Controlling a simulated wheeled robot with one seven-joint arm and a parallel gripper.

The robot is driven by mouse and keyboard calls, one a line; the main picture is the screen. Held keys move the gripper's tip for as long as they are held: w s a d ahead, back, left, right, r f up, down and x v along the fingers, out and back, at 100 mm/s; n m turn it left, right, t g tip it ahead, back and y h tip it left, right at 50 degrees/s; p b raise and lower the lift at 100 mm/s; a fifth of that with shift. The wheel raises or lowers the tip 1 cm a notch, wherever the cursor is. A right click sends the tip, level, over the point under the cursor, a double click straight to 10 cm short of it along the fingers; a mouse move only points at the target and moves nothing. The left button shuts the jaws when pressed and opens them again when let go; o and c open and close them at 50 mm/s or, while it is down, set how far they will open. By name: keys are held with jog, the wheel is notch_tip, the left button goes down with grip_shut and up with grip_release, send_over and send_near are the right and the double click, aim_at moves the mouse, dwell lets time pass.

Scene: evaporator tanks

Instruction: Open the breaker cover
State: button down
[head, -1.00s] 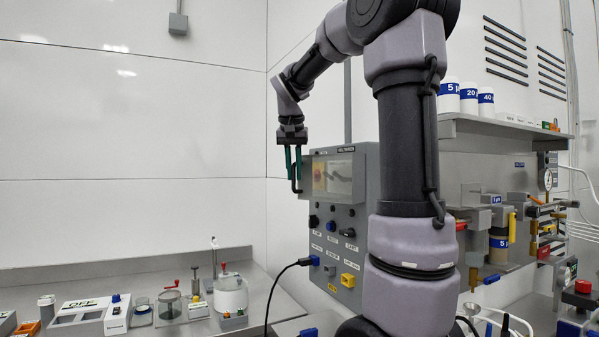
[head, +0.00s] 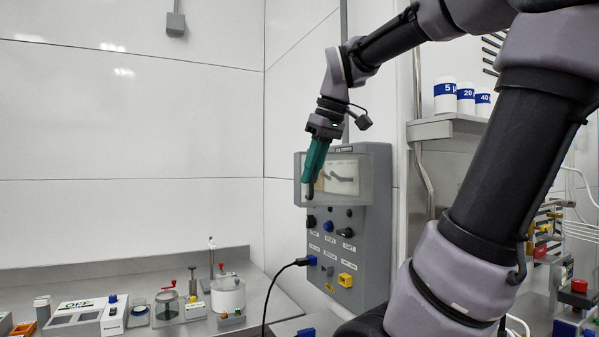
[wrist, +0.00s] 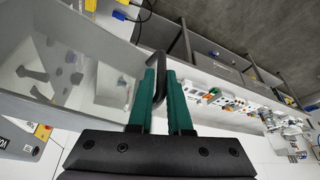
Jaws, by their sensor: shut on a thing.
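The breaker cover (head: 366,187) is a clear, grey-edged panel on the upper front of the grey breaker box (head: 376,232). It stands forward of the box face; I cannot tell how far it is swung out. Dark lever shapes show through it. In the wrist view, the cover (wrist: 101,88) is at the left. My gripper (head: 313,180) is at the cover's left side, green fingers pointing down. In the wrist view, my gripper (wrist: 160,75) is shut on the cover's black bar handle (wrist: 155,62). The handle's lower end (head: 309,193) shows below the fingers.
Knobs and a yellow connector (head: 345,280) sit on the box below the cover. A black cable (head: 276,287) hangs from a blue plug. A bench at left holds a white pot (head: 228,295) and small devices. A shelf (head: 440,127) with white bottles is right. The wall left of the box is clear.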

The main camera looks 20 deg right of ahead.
aim_at(329, 170)
jog(key=s+d+n, duration=0.2)
jog(key=s+d, duration=0.1)
jog(key=s, duration=0.2)
jog(key=shift+s+y, duration=0.4)
jog(key=shift+r, duration=0.1)
jog(key=c, duration=1.2)
grip_release()
jog(key=shift+o, duration=0.2)
jog(key=v, duration=1)
jog(key=shift+r, duration=0.4)
